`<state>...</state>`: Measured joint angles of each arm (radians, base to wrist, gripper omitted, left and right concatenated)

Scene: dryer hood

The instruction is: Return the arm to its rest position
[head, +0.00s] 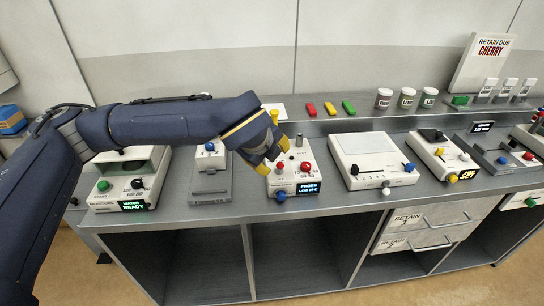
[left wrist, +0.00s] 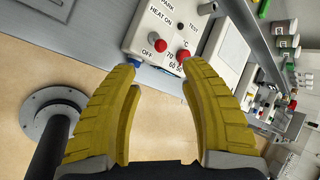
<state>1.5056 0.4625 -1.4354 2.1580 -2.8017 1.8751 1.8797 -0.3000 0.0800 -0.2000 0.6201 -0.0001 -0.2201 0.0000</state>
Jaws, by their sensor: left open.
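My left arm comes in from the left in the head view, and its gripper (head: 273,153) hangs over the back left of the white probe box (head: 312,171). The box has red knobs and a lit display reading PROBE. In the left wrist view the two yellow fingers of my left gripper (left wrist: 160,85) are spread apart with nothing between them. The box (left wrist: 150,30), with its red knobs and blue button, lies beyond the fingertips. I cannot tell the exact height of the fingers above it. My right gripper is not in view.
The grey bench (head: 240,205) carries a WATER READY unit (head: 125,180), a small grey stand (head: 210,172), a white flat-topped device (head: 372,158) and a yellow-knobbed box (head: 443,155). Jars (head: 407,98) and coloured blocks (head: 330,108) stand on the raised back shelf. Space above the bench is mostly free.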

